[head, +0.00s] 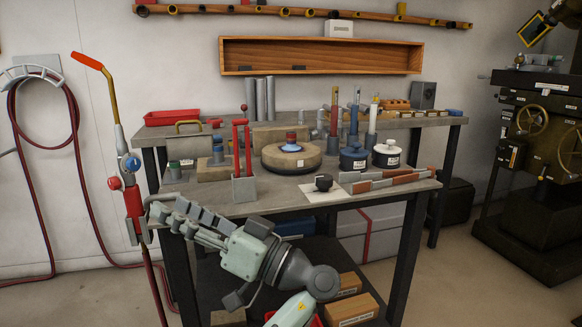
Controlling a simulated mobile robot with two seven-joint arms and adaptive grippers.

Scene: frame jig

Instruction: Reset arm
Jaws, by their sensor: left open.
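My left gripper (145,222) reaches in from the lower middle and points left, in front of the bench's left front corner. It is open. Its fingertips are at the red handle of a torch (133,201) with a brass neck and an orange tip. The torch stands nearly upright at the left. The fingers overlap the lower end of the handle in the picture; I cannot tell whether they touch it. My left arm crosses in front of the bench's lower shelf. My right gripper is not in view.
The grey workbench (270,204) carries a round wooden block (270,158), a red-pronged stand (243,187), small pots and wood-handled tools. A hose (31,215) hangs on the left wall. A dark machine (535,150) stands at right.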

